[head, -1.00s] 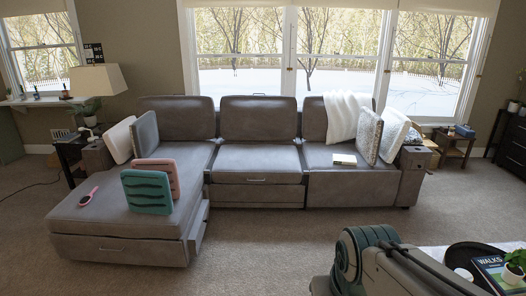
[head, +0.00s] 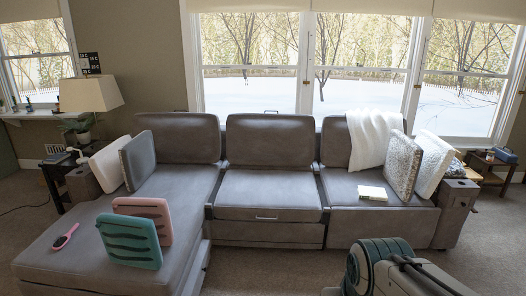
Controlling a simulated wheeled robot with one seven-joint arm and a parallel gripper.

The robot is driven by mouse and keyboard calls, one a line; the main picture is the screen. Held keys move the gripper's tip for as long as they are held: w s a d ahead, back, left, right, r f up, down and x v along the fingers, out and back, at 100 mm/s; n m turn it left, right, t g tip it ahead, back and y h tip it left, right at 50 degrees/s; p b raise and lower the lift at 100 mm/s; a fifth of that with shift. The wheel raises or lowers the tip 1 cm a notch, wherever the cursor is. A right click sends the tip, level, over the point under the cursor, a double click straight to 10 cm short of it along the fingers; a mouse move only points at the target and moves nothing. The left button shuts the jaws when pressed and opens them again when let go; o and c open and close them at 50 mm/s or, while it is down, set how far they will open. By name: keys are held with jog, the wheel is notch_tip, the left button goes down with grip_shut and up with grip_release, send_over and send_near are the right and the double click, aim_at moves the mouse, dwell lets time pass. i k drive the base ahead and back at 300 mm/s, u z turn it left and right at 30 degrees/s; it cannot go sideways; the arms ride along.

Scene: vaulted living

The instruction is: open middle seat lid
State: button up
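The middle seat lid (head: 266,188) is the grey leather seat cushion in the centre of the sectional sofa. It lies flat and looks closed. A small metal handle (head: 266,218) is on its front face. No object rests on this seat. My arm shows at the lower right of the head view, in front of the sofa's right section. My gripper is out of the picture.
Carpet (head: 285,270) before the middle seat is clear.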

aim_at(268, 196)
jog(key=i, duration=3.15)
jog(key=u, duration=1.55)
